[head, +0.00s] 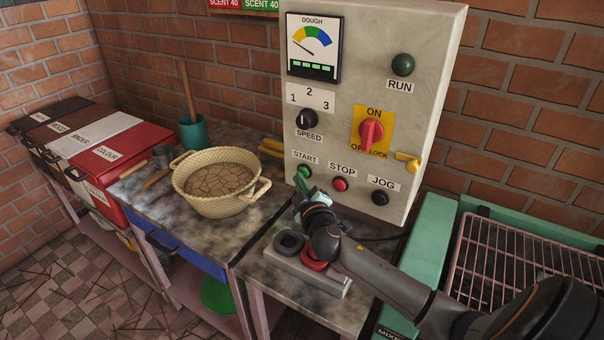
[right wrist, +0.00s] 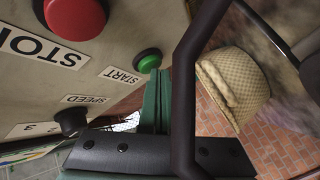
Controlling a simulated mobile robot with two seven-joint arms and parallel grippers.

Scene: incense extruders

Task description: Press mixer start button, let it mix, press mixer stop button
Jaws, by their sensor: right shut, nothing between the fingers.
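The mixer control panel (head: 345,120) stands upright on the bench. The green START button (head: 304,171) is at its lower left, and the red STOP button (head: 340,184) is right of it. My right gripper (head: 300,188) is shut and empty, its tips just below the START button. In the right wrist view the green fingers (right wrist: 154,88) point at the START button (right wrist: 148,58), very close to it; I cannot tell whether they touch. The STOP button (right wrist: 76,14) also shows there. The RUN lamp (head: 403,65) looks dark green. My left gripper is out of view.
A woven basket (head: 215,207) of cracked brown material stands on the bench left of the panel. A black JOG button (head: 379,198) and red ON/OFF switch (head: 371,133) are on the panel. A small pedestal (head: 327,284) lies below my arm; a wire rack (head: 510,262) is at right.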

